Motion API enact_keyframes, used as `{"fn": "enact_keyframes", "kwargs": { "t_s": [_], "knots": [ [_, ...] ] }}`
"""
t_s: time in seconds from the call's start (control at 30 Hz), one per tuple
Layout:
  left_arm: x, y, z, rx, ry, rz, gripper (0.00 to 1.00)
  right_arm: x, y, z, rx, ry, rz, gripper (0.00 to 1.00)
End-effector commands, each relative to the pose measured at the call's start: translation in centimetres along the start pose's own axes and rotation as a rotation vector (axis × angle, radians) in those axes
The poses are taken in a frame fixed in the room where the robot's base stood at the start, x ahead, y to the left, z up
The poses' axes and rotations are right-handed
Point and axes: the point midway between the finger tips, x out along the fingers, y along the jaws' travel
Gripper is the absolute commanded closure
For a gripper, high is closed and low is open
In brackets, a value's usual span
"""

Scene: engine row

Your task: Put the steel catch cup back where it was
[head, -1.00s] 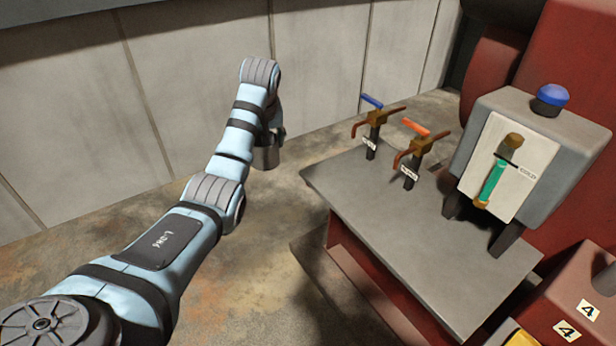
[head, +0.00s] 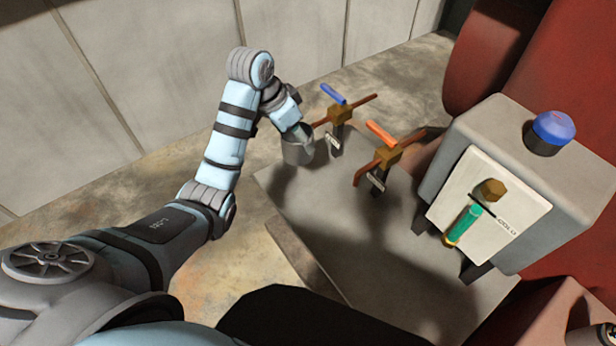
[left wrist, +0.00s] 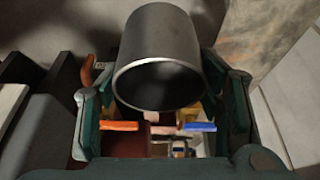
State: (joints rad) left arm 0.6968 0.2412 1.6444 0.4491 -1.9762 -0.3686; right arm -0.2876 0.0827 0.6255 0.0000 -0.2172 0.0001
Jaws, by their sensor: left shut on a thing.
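The steel catch cup (head: 298,150) is a plain grey metal cylinder. My left gripper (head: 296,132) is shut on it, at the far left edge of the grey bench top, just left of the blue-handled valve (head: 338,112). I cannot tell whether the cup touches the bench. In the left wrist view the cup (left wrist: 158,52) is large, its dark opening showing, between the green fingers. The orange-handled valve (head: 385,148) stands nearer and to the right. My right gripper is not in view.
The grey bench top (head: 340,225) is clear in front of the valves. A grey box (head: 540,165) with a blue dome and a green sight tube stands on its right. Red machinery is behind the box. A pale panelled wall (head: 130,75) lies at the back left.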

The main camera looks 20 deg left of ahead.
Motion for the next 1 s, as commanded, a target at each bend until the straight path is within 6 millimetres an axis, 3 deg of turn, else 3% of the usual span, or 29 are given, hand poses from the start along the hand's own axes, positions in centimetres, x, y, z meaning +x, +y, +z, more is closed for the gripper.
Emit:
{"fn": "enact_keyframes", "kwargs": {
  "t_s": [0.1, 0.3, 0.43, 0.63, 0.8, 1.0],
  "knots": [
    [1.5, 0.7, 1.2, 0.037, -0.003, 0.018, 0.74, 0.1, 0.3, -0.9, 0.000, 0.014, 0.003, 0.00],
    [8.7, 0.4, 4.4, 0.026, -0.006, 0.016, 0.74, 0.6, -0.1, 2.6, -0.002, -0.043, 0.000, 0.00],
    [12.6, 0.3, 6.0, 0.026, -0.004, 0.012, 0.74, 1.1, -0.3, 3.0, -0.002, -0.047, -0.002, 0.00],
    [15.6, 0.3, 7.2, 0.026, -0.003, 0.013, 0.74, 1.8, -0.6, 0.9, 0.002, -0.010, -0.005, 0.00],
    [18.3, 0.3, 8.2, 0.027, -0.002, 0.011, 0.74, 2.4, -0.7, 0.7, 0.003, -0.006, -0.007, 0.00],
    [18.3, 0.3, 8.2, 0.029, -0.001, 0.011, 0.74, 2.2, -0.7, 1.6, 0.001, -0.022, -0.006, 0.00]
  ]
}}
